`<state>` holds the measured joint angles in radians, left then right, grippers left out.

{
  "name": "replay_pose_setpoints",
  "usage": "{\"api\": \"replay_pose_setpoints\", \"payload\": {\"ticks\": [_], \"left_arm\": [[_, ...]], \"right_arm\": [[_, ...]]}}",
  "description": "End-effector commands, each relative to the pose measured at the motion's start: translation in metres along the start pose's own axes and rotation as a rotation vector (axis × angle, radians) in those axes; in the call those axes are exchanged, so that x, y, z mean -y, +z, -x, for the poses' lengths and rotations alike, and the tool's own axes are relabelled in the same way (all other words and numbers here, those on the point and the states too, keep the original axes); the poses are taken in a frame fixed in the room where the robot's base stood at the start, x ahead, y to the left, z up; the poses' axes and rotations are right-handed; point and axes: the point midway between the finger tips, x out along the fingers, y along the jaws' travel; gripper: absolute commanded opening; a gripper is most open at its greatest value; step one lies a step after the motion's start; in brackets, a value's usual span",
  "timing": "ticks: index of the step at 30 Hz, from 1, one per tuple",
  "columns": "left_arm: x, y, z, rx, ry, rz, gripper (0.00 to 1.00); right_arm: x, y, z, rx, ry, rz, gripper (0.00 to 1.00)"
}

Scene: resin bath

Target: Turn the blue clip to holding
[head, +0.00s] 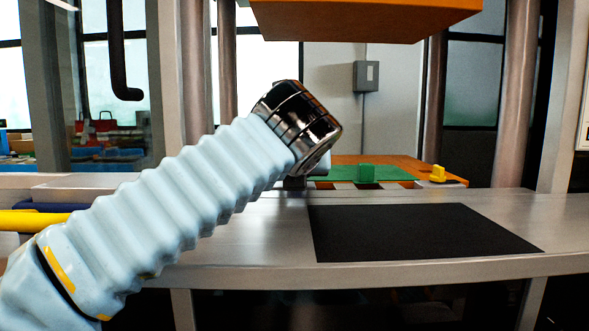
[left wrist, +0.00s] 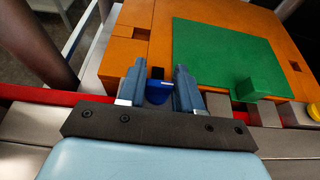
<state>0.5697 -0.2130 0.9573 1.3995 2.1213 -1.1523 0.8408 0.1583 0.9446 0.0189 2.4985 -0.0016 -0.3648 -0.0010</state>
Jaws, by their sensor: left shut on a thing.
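The blue clip (left wrist: 157,94) shows in the left wrist view at the near edge of an orange board (left wrist: 118,62). My left gripper (left wrist: 160,74) has one finger on each side of it and is shut on it. A dark slot shows just beyond the clip, between the fingertips. In the head view my sleeved left arm and shiny wrist hide the blue clip and most of the gripper. My right gripper is in neither view.
A green clip (head: 366,173) stands by a green panel (left wrist: 218,55), and a yellow clip (head: 438,173) is further right. An orange block (head: 365,18) hangs above. A black mat (head: 420,232) lies on the bare metal table (head: 250,240).

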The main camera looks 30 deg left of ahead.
Motion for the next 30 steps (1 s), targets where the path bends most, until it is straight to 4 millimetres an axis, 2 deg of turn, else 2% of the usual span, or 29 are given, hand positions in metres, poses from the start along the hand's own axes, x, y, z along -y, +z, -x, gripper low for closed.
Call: {"api": "replay_pose_setpoints", "payload": {"ticks": [2, 3, 6, 7, 15, 19, 23, 30], "left_arm": [[0.0, 0.001, 0.0, 0.002, -0.001, 0.0, 0.04], [0.0, 0.001, 0.0, 0.002, -0.001, 0.001, 0.38], [0.0, 0.001, 0.0, 0.002, -0.001, 0.001, 0.53], [0.0, 0.001, 0.0, 0.002, -0.001, 0.001, 0.55], [0.0, 0.001, 0.001, 0.002, 0.0, 0.001, 0.55], [0.001, 0.001, 0.013, 0.004, -0.001, 0.001, 0.55], [0.001, 0.002, 0.04, 0.006, -0.004, 0.0, 0.55], [0.001, 0.002, 0.099, 0.005, -0.003, 0.0, 0.55]], "right_arm": [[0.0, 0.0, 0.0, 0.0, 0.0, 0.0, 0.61], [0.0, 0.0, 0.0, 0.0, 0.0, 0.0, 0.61], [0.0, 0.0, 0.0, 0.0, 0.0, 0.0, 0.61], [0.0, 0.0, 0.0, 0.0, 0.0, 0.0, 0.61], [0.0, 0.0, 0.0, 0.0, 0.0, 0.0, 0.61], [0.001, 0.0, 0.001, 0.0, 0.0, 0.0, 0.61], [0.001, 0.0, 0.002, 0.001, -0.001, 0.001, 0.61], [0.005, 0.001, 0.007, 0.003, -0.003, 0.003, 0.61]]}}
